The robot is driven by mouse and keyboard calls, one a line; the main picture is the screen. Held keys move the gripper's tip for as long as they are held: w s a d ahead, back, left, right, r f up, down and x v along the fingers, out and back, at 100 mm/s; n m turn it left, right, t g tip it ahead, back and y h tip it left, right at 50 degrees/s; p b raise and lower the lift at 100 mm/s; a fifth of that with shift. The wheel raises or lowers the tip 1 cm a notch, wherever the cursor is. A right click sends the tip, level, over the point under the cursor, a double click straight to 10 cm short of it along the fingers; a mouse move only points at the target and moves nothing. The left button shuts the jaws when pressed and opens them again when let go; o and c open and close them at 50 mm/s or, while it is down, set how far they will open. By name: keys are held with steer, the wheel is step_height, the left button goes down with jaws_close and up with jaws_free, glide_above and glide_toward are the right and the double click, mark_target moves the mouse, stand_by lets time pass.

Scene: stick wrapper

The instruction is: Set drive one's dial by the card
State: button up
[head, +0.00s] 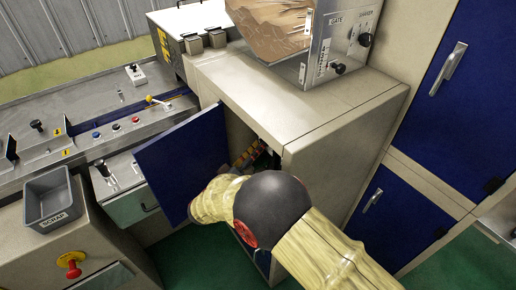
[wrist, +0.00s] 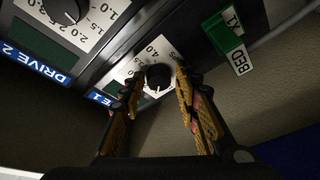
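In the wrist view, drive one's dial (wrist: 158,77) is a black round knob on a pale scale plate, with "4.0" readable above it. Its blue label (wrist: 104,98) is partly hidden by a finger, with the end "E 1" showing. My gripper (wrist: 159,72) has one finger on each side of the knob. The fingers are apart, with small gaps seeming to show beside the knob; contact is unclear. The knob's exact setting is too small to read. In the head view, my gripper (head: 258,155) is inside the open cabinet, mostly hidden by my arm. I cannot make out a setting card.
Drive two's dial (wrist: 62,10), with a blue "DRIVE 2" label (wrist: 38,50), sits at upper left in the wrist view. In the head view, the open blue door (head: 182,160) stands left of my arm.

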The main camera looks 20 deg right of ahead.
steer(key=shift+o, duration=1.1)
steer(key=shift+r, duration=0.1)
steer(key=v, duration=1.2)
steer(key=shift+a, duration=0.1)
